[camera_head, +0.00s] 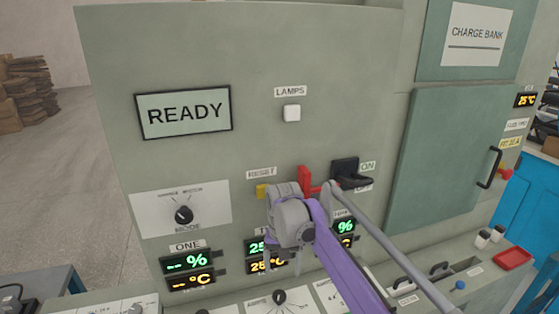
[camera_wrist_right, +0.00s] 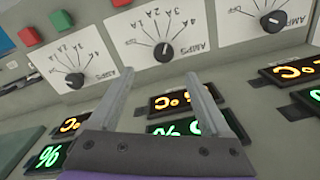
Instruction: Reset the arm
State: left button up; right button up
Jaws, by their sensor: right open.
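My right arm, grey and purple, reaches in from the lower right in the head view. Its gripper (camera_head: 278,262) hangs in front of the panel near the middle displays and partly hides them. In the right wrist view the right gripper (camera_wrist_right: 168,82) is open, with nothing between its two fingers. The fingers point toward the dial plates and lie over the lit displays. My left gripper is not in view.
The panel carries a READY screen (camera_head: 183,112), a white LAMPS button (camera_head: 292,113), a yellow RESET button (camera_head: 263,191), a red handle (camera_head: 304,181), a black switch lever (camera_head: 350,174) and a MODE knob (camera_head: 184,215). A green door (camera_head: 445,160) and red tray (camera_head: 512,258) are at right.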

jog(key=s+d+t, duration=0.3)
jog(key=s+d, duration=0.9)
jog(key=s, duration=0.3)
jog(key=s+d+f+t, duration=0.1)
jog(key=s+d+f, duration=0.1)
jog(key=s+f, duration=0.2)
jog(key=s+d+f+t, duration=0.1)
jog(key=s+d+f, duration=0.2)
jog(key=s, duration=0.6)
notch_tip(320, 180, down, 2)
jog(key=shift+s+n, duration=0.4)
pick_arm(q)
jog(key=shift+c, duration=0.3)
